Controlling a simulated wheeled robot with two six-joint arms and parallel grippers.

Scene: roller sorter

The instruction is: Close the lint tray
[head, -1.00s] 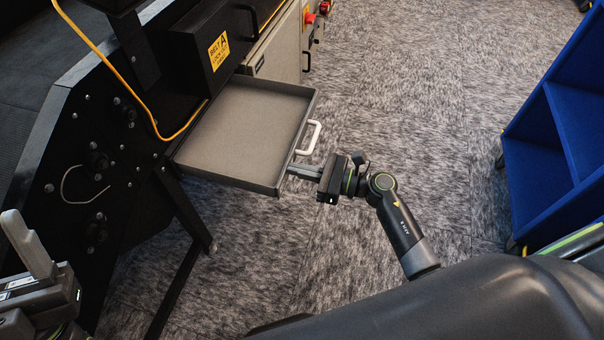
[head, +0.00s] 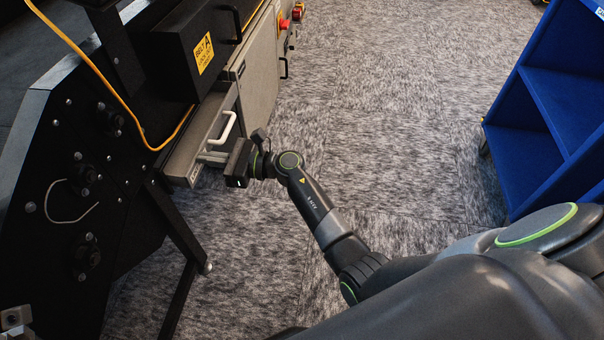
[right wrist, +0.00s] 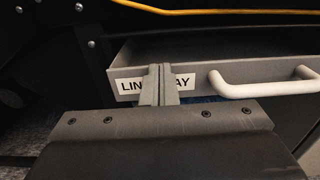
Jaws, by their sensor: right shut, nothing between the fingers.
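The grey lint tray (head: 186,155) is mostly inside the black machine in the head view, with a short stretch of it still showing outside. Its white handle (head: 224,127) is on the front face. My right gripper (head: 203,158) is shut and empty, its fingertips at the tray front beside the handle. In the right wrist view, the closed fingers (right wrist: 160,82) cover the middle of the tray's label (right wrist: 140,84), and the handle (right wrist: 262,84) is to their right. They look to be touching the front face. My left gripper does not show clearly; only a small part is at the lower left edge.
The black machine (head: 100,190) with a yellow cable (head: 110,85) and a wire hook (head: 68,215) fills the left. A grey cabinet (head: 259,75) with red buttons stands beyond the tray. A blue shelf (head: 550,100) stands at right. The carpet between is clear.

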